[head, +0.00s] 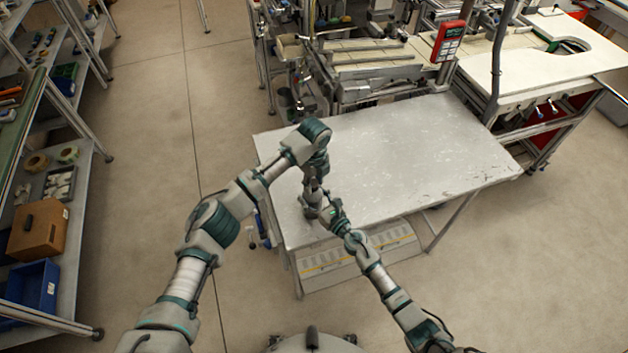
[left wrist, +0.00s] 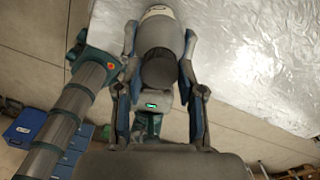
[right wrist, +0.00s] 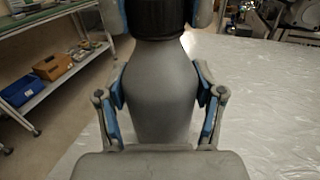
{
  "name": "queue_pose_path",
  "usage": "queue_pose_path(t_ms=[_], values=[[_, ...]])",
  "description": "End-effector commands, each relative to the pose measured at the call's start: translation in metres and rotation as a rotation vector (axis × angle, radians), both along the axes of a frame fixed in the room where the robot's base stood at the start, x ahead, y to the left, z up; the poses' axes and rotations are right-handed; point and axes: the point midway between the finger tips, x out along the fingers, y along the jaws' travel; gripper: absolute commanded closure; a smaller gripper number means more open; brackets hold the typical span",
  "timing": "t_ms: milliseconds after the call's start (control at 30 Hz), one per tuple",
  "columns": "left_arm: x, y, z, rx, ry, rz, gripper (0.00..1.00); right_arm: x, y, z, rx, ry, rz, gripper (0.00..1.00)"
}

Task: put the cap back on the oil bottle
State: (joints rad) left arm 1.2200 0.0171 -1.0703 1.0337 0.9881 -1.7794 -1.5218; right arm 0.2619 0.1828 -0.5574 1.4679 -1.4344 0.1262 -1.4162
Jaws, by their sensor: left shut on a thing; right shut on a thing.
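The oil bottle is a grey, round-shouldered body (right wrist: 160,85) that fills the middle of the right wrist view. My right gripper (right wrist: 160,88) is shut on it, one finger on each side. The black cap (right wrist: 160,18) is at the bottle's top, with no clear gap between them; whether it is seated cannot be told. It also shows as a dark cylinder in the left wrist view (left wrist: 160,70). My left gripper (left wrist: 160,55) is shut on the cap. In the head view my left gripper (head: 314,188) comes down from above and my right gripper (head: 333,212) from the side, close together.
The metal table (head: 420,150) is mostly bare to the right of my grippers. Machinery (head: 375,70) stands behind it, with a red device (head: 448,40) on a post. A shelf rack on the left holds a brown box (head: 38,230) and a blue bin (head: 38,285).

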Motion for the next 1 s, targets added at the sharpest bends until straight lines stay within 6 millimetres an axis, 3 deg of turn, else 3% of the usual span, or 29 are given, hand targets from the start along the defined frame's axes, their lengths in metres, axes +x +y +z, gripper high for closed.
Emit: queue_pose_path(t_ms=[67, 200, 233, 333, 733, 1000], values=[[0.002, 0.001, 0.001, -0.001, -0.01, -0.133, 1.0, -0.004, 0.006, 0.001, -0.001, -0.002, 0.015, 1.0], [0.002, 0.0, 0.001, -0.002, -0.009, -0.119, 1.0, -0.004, 0.006, 0.0, -0.001, -0.002, 0.015, 1.0], [0.002, 0.0, 0.001, -0.002, -0.009, -0.118, 0.57, -0.004, 0.006, 0.0, -0.001, -0.002, 0.015, 1.0], [0.002, 0.0, 0.001, -0.002, -0.008, -0.118, 0.33, -0.003, 0.006, 0.0, -0.001, -0.002, 0.014, 1.0], [0.001, -0.001, 0.007, -0.002, -0.003, -0.118, 0.33, -0.001, 0.002, 0.0, -0.001, -0.001, 0.005, 1.0], [0.001, -0.002, 0.056, -0.001, -0.007, -0.118, 0.33, -0.001, 0.001, 0.0, -0.001, -0.001, 0.003, 1.0]])
